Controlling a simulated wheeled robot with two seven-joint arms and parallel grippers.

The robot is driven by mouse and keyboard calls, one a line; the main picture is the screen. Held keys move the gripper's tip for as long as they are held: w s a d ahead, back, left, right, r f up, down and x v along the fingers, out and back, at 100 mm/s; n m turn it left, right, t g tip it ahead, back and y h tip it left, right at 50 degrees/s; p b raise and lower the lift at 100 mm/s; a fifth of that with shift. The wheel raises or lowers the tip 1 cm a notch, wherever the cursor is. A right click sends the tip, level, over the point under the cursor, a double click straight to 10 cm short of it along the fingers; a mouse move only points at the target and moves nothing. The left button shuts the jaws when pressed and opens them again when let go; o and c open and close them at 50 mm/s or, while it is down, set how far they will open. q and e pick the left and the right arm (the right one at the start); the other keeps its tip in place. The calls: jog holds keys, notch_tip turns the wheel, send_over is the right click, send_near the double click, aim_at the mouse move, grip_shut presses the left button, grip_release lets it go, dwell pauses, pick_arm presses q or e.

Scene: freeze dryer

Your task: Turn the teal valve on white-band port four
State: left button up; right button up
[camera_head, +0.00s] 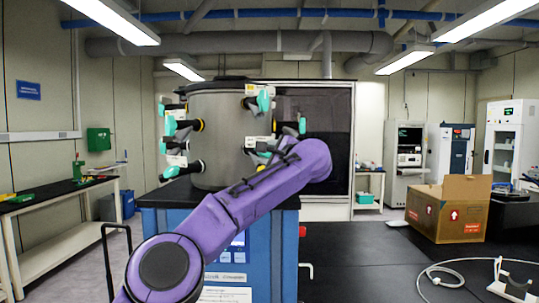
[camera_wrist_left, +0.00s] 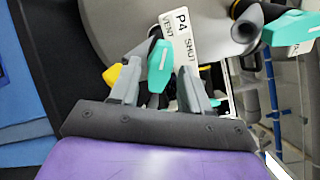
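The grey drum (camera_head: 217,135) of the freeze dryer carries several black ports with teal valves. In the left wrist view, a label (camera_wrist_left: 178,50) reads P4, VENT and SHUT, and a teal valve handle (camera_wrist_left: 160,66) is beside it. My left gripper (camera_wrist_left: 162,72) is open, with one finger on each side of this handle and gaps showing between. In the head view, my purple left arm hides most of the gripper (camera_head: 280,150) at the drum's right side. The port's band colour cannot be made out. My right gripper is not in view.
Another teal valve (camera_wrist_left: 290,28) is close to the right of the gripper, and a yellow collar (camera_wrist_left: 112,74) shows to its left. The drum stands on a blue cabinet (camera_head: 262,250). A cardboard box (camera_head: 460,222) sits on the dark surface at right.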

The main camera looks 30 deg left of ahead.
pick_arm(q)
jog(key=b+v, duration=0.5)
jog(key=v, duration=0.5)
jog(key=shift+d, duration=0.25)
